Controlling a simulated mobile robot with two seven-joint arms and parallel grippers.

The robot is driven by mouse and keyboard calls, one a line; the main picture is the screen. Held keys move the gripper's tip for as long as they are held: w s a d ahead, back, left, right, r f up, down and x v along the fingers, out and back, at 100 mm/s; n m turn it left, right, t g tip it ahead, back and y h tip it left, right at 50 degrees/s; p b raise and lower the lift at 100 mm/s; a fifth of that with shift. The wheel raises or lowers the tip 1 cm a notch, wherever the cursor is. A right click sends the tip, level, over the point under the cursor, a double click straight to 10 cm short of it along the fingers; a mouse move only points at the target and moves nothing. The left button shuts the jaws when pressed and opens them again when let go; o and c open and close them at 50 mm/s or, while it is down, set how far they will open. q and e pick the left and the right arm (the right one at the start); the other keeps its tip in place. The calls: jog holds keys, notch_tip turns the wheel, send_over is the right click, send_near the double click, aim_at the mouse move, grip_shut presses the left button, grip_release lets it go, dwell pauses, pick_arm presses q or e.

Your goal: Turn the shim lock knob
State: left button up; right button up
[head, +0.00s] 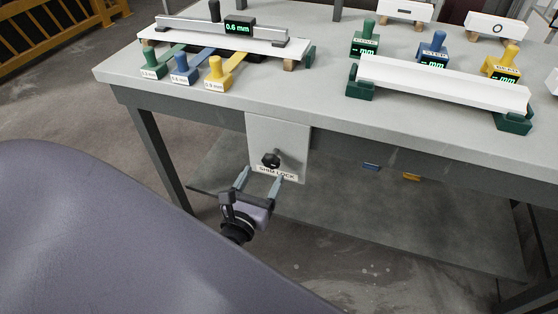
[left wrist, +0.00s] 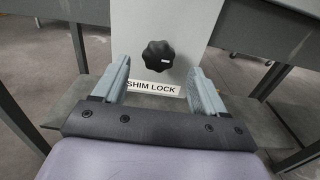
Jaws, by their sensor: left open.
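The shim lock knob (head: 271,159) is a black lobed knob on a grey panel (head: 290,133) that hangs from the table's front edge. A white label reading SHIM LOCK (head: 276,174) sits just below it. The knob also shows in the left wrist view (left wrist: 158,56), with a small white mark on its face, beyond the fingertips and roughly centred between them. My left gripper (head: 260,179) is open and empty, with its fingers pointing at the panel around the label, just below the knob. It does not touch the knob in the left wrist view (left wrist: 158,80). My right gripper is not in view.
The grey table (head: 335,100) carries a white board (head: 225,37) with a 0.6 mm readout and green, blue and yellow shims. Another white board (head: 440,82) rests on green supports at right. A lower shelf (head: 400,220) lies under the table.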

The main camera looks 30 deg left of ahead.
aim_at(269, 163)
pick_arm(q)
jog(key=shift+x, duration=3.45)
jog(key=c, duration=1)
